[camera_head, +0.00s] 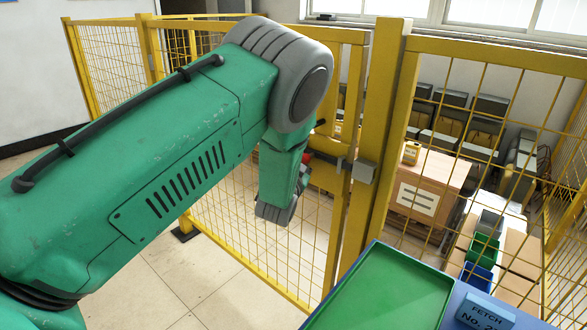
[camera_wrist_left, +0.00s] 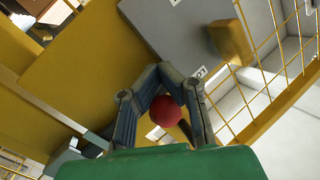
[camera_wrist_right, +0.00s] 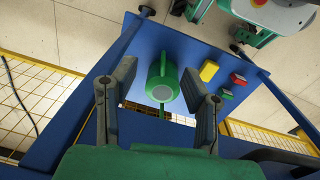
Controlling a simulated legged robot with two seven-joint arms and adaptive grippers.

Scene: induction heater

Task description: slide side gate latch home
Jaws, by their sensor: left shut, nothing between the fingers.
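The side gate's yellow frame (camera_head: 355,110) stands beside a thick yellow post (camera_head: 383,120). A grey latch bar (camera_head: 344,163) runs level across the gate toward a grey block (camera_head: 363,172) at the post. I cannot tell how deep the bar sits in the block. A red knob (camera_head: 307,157) shows just left of the bar, partly behind my left arm. In the left wrist view, my left gripper (camera_wrist_left: 165,72) is shut, and the red knob (camera_wrist_left: 166,111) shows between its finger linkages, not gripped by the tips. My right gripper (camera_wrist_right: 158,76) is open and empty.
A green tray (camera_head: 385,295) is at lower right. Mesh fencing surrounds a wooden crate (camera_head: 430,190) behind the gate.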

